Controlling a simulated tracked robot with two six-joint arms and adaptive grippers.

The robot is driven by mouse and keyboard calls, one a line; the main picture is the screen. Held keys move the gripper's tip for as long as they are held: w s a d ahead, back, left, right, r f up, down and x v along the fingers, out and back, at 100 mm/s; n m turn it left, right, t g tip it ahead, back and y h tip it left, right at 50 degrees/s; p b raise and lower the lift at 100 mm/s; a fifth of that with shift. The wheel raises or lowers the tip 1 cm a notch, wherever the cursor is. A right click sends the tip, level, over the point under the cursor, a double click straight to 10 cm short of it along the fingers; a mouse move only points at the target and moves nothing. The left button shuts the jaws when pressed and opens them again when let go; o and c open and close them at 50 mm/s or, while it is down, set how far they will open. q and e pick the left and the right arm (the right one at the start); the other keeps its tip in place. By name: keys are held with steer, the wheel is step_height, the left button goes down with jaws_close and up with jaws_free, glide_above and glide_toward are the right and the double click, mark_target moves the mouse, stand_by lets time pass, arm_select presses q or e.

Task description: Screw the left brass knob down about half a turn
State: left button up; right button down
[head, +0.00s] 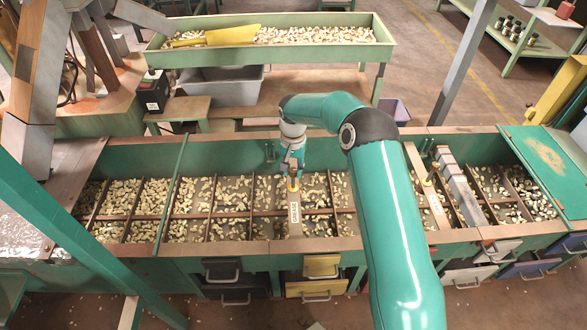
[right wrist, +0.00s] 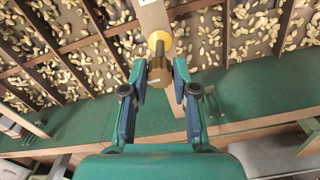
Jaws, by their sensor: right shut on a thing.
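The left brass knob (head: 293,185) stands on a pale divider bar (head: 294,215) that crosses the long nut hopper near its middle. My right gripper (head: 292,172) comes down onto the knob from above and partly hides it. In the right wrist view the brown-gold knob (right wrist: 159,71) sits between the two fingers of my right gripper (right wrist: 160,66), with a yellow collar beyond it. The fingers are shut on the knob from both sides. The knob's turn angle cannot be told. My left gripper is not in view.
A second brass knob (head: 428,181) stands on another divider bar to the right. Nuts fill the hopper's compartments, split by thin brown partitions. A green tray (head: 163,58) of nuts with a yellow scoop (head: 232,35) stands behind. Drawers (head: 315,288) line the front.

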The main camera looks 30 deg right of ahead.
mark_target(293, 170)
stand_by(0.4)
steer(key=c, duration=0.9)
jaws_free()
step_height(293, 170, up, 12)
